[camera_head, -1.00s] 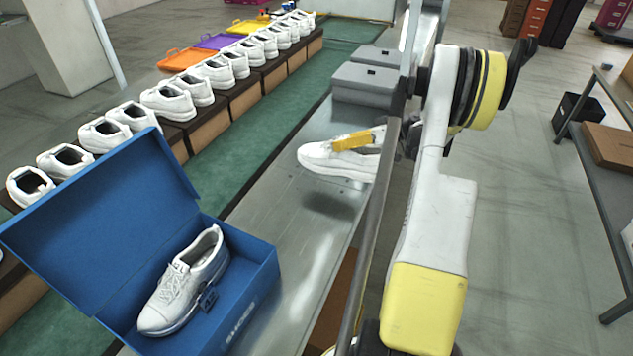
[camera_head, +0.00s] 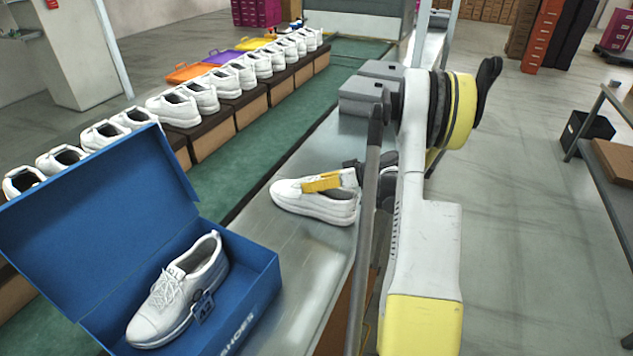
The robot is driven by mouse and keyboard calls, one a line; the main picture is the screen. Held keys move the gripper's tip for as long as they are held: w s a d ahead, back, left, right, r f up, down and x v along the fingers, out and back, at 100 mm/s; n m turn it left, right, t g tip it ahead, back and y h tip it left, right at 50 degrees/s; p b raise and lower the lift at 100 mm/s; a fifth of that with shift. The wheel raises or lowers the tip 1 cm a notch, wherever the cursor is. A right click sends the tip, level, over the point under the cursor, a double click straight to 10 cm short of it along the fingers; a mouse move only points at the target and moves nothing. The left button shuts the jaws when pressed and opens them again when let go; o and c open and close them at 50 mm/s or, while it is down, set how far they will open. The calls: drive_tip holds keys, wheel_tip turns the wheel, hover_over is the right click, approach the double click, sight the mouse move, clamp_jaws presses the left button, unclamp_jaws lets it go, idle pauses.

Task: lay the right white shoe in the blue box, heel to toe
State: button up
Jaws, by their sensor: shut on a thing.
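The blue box (camera_head: 262,268) stands open at the lower left, its lid (camera_head: 95,225) tilted up on the left side. One white shoe (camera_head: 178,292) with a dark tag lies inside it, toe toward the bottom left. My gripper (camera_head: 325,183) is shut on a second white shoe (camera_head: 308,203) over the metal bench, to the upper right of the box. Its yellow finger lies across the top of this shoe, whose toe points left. The far finger and the heel end are partly hidden by the gripper and my arm.
Grey boxes (camera_head: 362,97) stand on the metal bench (camera_head: 262,227) behind the held shoe. A row of white shoes (camera_head: 198,96) stands on brown boxes beyond a green belt (camera_head: 262,132). A dark pole crosses the view beside my arm. Bench between box and held shoe is clear.

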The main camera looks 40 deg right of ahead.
drive_tip(key=shift+f, duration=0.1)
drive_tip(key=o, duration=1.3)
drive_tip(key=shift+d+f, duration=0.1)
drive_tip(key=shift+o, duration=0.8)
drive_tip(key=shift+w, duration=0.15)
